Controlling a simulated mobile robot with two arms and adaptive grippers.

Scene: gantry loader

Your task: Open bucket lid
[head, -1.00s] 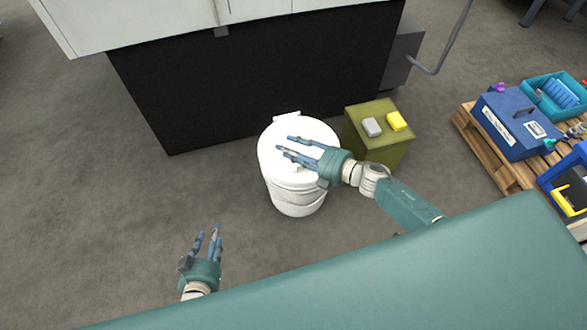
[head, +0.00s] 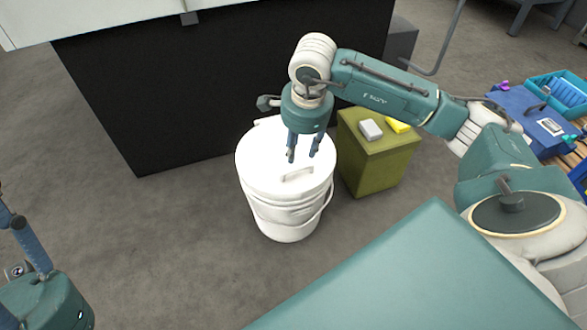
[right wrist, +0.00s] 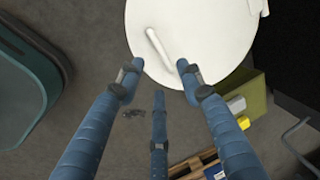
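The white bucket (head: 285,225) stands upright on the floor with its white lid (head: 262,165) shut on top. A raised bar handle (head: 297,175) is on the lid; it also shows in the right wrist view (right wrist: 160,48). My right gripper (head: 304,158) points down above the lid, beside the bar handle, with its fingers apart and nothing between them. In the right wrist view, my right gripper (right wrist: 158,76) has its fingertips spread near the lid's edge; contact cannot be told. My left gripper (head: 22,232) is at the lower left, partly cut off, fingers extended and empty.
An olive box (head: 375,165) with a grey and a yellow block on top stands right of the bucket. A dark machine front (head: 180,95) is behind it. Blue boxes (head: 520,125) are at the far right. The floor left of the bucket is clear.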

